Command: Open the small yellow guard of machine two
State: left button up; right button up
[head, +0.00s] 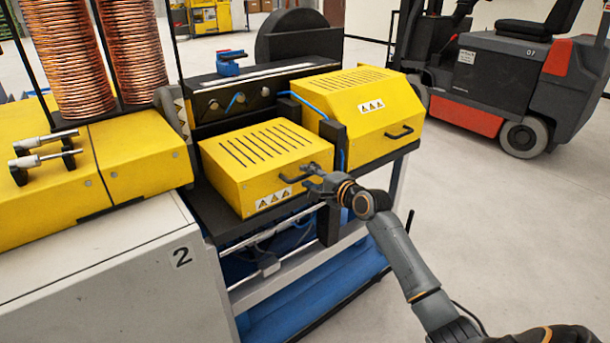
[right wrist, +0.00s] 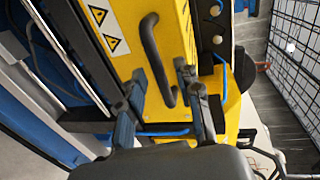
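The small yellow guard (head: 262,160) of machine two is down, a box with slots in its top and warning labels on its front. Its dark bar handle (head: 292,177) is on the front face. My right gripper (head: 311,180) is at the handle's right end in the head view. In the right wrist view the handle (right wrist: 152,50) reaches down between the two spread fingers of the gripper (right wrist: 158,85). The fingers are open; whether they touch the handle cannot be told. My left gripper is not in view.
A larger yellow guard (head: 362,105) with its own handle stands right behind the small one. A dark post (head: 331,150) rises between them, close to my gripper. A machine part marked 2 (head: 180,257) is at left. Open floor lies to the right, with a forklift (head: 500,75) beyond.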

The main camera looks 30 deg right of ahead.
jog(key=shift+x, duration=1.2)
jog(key=shift+c, duration=0.4)
grip_shut()
